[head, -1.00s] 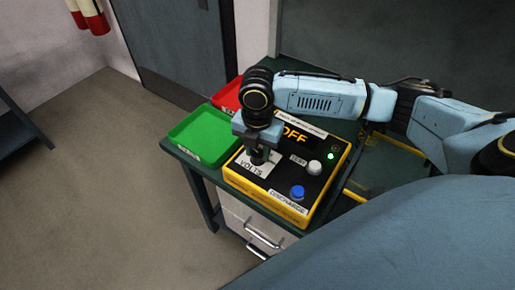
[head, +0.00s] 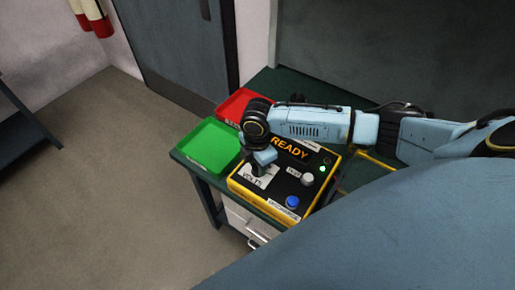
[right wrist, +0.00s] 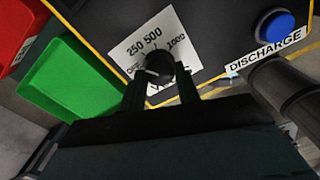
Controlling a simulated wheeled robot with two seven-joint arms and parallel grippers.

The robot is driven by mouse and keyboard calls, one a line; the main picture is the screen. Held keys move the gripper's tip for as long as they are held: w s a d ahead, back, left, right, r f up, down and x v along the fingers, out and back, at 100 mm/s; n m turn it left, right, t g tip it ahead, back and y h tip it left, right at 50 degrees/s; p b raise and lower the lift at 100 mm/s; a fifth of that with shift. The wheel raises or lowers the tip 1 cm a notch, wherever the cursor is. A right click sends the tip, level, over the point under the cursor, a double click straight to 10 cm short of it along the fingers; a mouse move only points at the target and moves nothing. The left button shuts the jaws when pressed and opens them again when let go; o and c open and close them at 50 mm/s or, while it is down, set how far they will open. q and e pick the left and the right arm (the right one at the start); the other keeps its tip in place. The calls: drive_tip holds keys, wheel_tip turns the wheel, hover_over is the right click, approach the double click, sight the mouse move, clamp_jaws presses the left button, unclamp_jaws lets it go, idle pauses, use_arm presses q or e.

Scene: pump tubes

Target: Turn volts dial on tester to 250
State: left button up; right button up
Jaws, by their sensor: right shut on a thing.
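The tester (head: 240,184) is a yellow-edged black box on the green table, with a lit display (head: 289,148) reading READY. Its volts dial (right wrist: 160,67) is a black knob on a white plate (right wrist: 136,38) marked OFF, 250, 500 and 1000. A white mark on the knob's left side lies near the OFF label; I cannot tell its exact setting. My right gripper (right wrist: 161,90) is shut on the dial, one finger on each side. In the head view my right gripper (head: 258,169) points down over the dial and mostly hides it. My left gripper is not in view.
A green tray (head: 209,146) and a red tray (head: 234,104) stand left of and behind the tester. A grey test button (head: 307,179), a blue discharge button (head: 292,202) and a green light (head: 322,169) are on the tester's top.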

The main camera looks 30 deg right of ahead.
drive_tip(key=shift+r+m+p, duration=0.1)
drive_tip(key=shift+m+p, duration=1.2)
drive_tip(key=shift+w, duration=0.1)
drive_tip(key=o, duration=1)
wheel_tip(320, 180, up, 13)
drive_tip(key=shift+r, duration=0.15)
